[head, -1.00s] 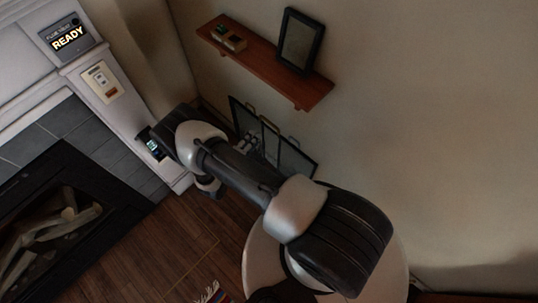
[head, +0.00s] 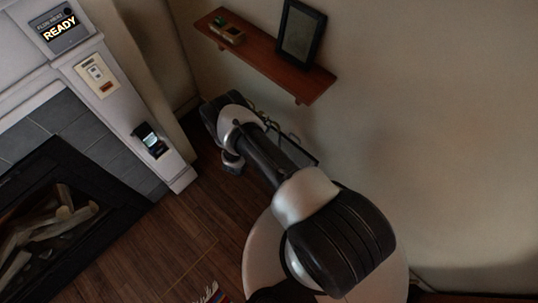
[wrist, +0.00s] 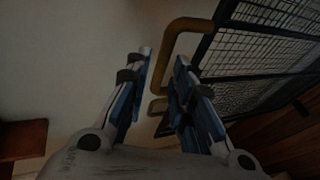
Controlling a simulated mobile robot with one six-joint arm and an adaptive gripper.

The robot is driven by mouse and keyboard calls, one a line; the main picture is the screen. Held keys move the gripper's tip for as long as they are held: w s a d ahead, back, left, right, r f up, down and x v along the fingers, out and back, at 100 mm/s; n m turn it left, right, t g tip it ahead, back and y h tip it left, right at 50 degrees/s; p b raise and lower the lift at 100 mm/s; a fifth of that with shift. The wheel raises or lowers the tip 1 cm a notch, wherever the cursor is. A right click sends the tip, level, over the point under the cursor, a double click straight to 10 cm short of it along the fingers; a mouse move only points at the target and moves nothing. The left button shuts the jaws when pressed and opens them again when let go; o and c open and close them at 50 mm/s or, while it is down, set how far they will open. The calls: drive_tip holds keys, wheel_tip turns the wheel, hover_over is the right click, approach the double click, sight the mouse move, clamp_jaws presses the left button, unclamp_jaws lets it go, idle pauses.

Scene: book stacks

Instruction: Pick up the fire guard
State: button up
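The fire guard (head: 297,152) stands by the wall below the shelf in the head view, mostly hidden behind my arm. In the wrist view its black-framed mesh panel (wrist: 270,45) fills the upper right. A brass-coloured loop handle (wrist: 185,24) sticks out from its frame towards my fingers. Part of another brass handle shows lower, between the fingers. My gripper (wrist: 161,62) is open, with the near bar of the upper handle showing between its fingertips. I cannot tell whether it touches the handle.
A wooden wall shelf (head: 262,58) with a picture frame (head: 301,32) and small items hangs above the guard. A fireplace (head: 62,205) and white surround with a small lit device (head: 150,140) stand left. Wooden floor between them is clear.

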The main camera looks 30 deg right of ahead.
drive_tip(key=b+x, duration=0.1)
drive_tip(key=x, duration=0.3)
drive_tip(key=shift+w+d+f+b, duration=0.15)
drive_tip(key=shift+f+b, duration=0.15)
drive_tip(key=shift+b, duration=0.05)
clamp_jaws()
idle(0.5)
drive_tip(key=shift+w+r, duration=0.15)
drive_tip(key=shift+r, duration=0.05)
